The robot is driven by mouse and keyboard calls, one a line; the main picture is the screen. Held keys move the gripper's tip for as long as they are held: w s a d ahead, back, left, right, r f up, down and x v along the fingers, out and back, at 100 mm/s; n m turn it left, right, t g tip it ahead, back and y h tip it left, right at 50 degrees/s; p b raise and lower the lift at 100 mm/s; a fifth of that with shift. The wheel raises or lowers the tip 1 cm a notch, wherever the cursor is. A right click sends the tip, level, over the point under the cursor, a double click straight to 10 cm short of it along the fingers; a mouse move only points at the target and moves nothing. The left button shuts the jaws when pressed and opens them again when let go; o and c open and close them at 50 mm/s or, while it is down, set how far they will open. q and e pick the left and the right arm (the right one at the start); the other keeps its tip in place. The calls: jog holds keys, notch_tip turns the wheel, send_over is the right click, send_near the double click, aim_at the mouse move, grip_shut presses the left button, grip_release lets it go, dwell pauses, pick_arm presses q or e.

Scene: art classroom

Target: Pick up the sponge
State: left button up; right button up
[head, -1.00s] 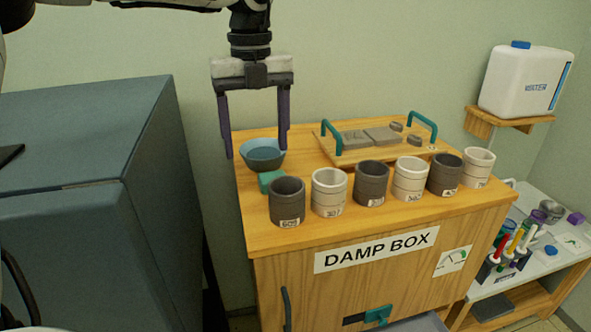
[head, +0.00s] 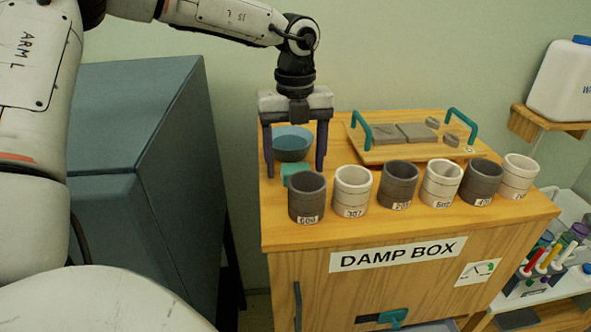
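The sponge, a small teal-green block (head: 291,170), sits on the wooden cabinet top near its left end. It lies between a blue bowl (head: 291,145) and a dark grey cup (head: 307,203), which hides its lower part. My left gripper (head: 294,171) points down with its fingers wide apart and nothing between them that it grips. In the picture its fingertips flank the sponge, one at each side. I cannot tell their exact height above the cabinet top. My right gripper is not in view.
A row of grey and white cups (head: 352,190) stands along the front of the DAMP BOX cabinet (head: 500,225). A wooden tray (head: 400,153) with teal handles and grey slabs lies behind them. A blue-grey cabinet (head: 130,120) stands at the left.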

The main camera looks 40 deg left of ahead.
pick_arm(q)
jog(key=shift+f, duration=0.55)
jog(key=c, duration=1.1)
jog(key=shift+r, duration=0.1)
notch_tip(320, 180, up, 14)
notch_tip(320, 180, up, 14)
jog(key=p, duration=0.2)
send_over(296, 168)
